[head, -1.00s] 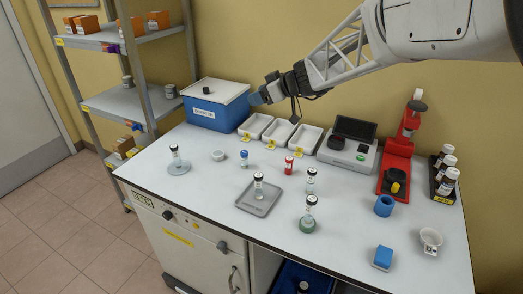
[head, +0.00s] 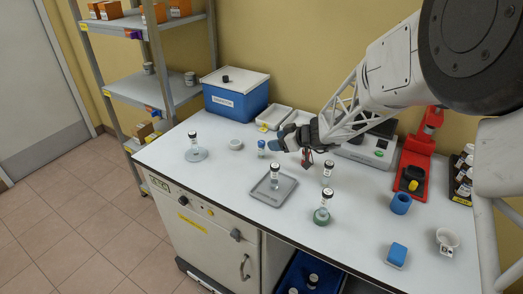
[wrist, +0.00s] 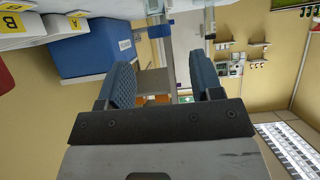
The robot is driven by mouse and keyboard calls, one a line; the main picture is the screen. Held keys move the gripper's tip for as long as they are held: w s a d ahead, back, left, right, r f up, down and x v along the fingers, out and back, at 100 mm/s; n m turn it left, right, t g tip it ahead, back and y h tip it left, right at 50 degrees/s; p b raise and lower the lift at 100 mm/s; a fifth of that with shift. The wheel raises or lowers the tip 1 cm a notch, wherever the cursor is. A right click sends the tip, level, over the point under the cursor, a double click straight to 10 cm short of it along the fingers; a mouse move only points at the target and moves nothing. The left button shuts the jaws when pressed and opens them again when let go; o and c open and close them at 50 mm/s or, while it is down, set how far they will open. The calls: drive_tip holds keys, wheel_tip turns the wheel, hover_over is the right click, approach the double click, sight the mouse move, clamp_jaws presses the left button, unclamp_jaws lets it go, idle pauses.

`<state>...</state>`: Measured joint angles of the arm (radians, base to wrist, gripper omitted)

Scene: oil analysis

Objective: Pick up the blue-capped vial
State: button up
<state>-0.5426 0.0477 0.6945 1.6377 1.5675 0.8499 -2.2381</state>
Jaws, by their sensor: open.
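The blue-capped vial (head: 261,148) stands upright on the white bench, left of my gripper in the head view. My gripper (head: 278,144) reaches in from the right, pointing left, with its blue fingertips close to the vial on its right side. In the wrist view my gripper (wrist: 167,85) has its two blue fingers spread apart with nothing between them. A clear vial with a blue cap (wrist: 158,31) shows upside down at the top edge there, beyond the fingers. Whether the fingers touch it I cannot tell.
A white dish (head: 235,144) sits left of the vial. A grey tray (head: 265,197) with a black-capped vial stands in front. A blue box (head: 235,105) and white trays (head: 272,118) stand behind. My arm hides part of the bench's right side.

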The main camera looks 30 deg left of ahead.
sight(262, 142)
drive_tip(key=shift+x, duration=1.3)
drive_tip(key=shift+a, duration=0.1)
drive_tip(key=shift+x, duration=2.5)
drive_tip(key=c, duration=1)
drive_tip(key=shift+r, duration=0.15)
